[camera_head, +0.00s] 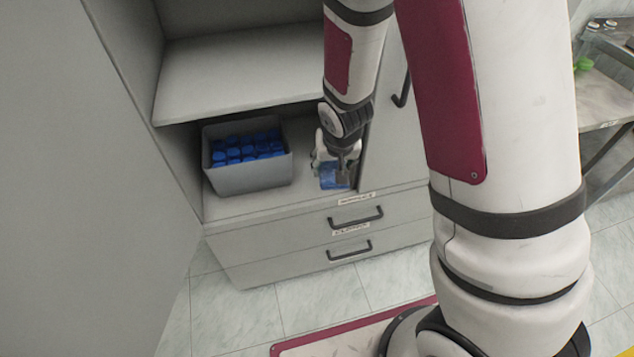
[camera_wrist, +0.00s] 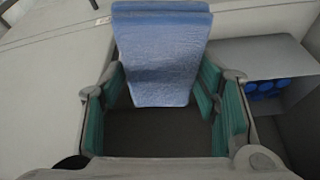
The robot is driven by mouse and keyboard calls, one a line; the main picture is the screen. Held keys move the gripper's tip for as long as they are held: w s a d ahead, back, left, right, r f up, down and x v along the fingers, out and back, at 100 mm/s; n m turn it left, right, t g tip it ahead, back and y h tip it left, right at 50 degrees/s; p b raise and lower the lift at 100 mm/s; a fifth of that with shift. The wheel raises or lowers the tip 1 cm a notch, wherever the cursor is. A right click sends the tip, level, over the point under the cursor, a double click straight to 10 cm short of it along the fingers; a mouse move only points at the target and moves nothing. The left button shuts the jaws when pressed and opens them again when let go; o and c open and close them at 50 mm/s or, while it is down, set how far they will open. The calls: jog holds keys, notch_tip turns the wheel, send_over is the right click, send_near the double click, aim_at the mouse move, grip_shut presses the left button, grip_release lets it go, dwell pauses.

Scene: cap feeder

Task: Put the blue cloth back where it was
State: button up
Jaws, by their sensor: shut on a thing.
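The blue cloth (camera_wrist: 160,60) is a folded block that fills the top middle of the wrist view. My gripper (camera_wrist: 160,95) is shut on it, with the green finger pads at its left and right sides. In the head view my gripper (camera_head: 336,160) reaches into the cabinet, right of the grey bin. The cloth (camera_head: 334,178) shows there below the fingers, at the cabinet's lower shelf (camera_head: 250,205). Whether it touches the shelf I cannot tell.
A grey bin (camera_head: 250,180) with several blue items stands left of my gripper; it also shows at the right in the wrist view (camera_wrist: 265,60). The cabinet's right panel (camera_head: 378,140) is close on the right. An upper shelf (camera_head: 230,75) and drawers (camera_head: 320,225) lie above and below.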

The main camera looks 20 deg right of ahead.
notch_tip(320, 180, down, 15)
jog(key=m+g+h+b, duration=0.15)
jog(key=m+b, duration=0.45)
jog(key=b, duration=1.5)
send_over(318, 182)
notch_tip(318, 182, down, 3)
jog(key=shift+f+m+h, duration=0.1)
jog(key=shift+m+h, duration=0.3)
jog(key=shift+h, duration=0.05)
jog(key=shift+f+b, duration=0.5)
jog(key=shift+f, duration=1.15)
jog(key=shift+f, duration=0.15)
jog(key=o, duration=0.8)
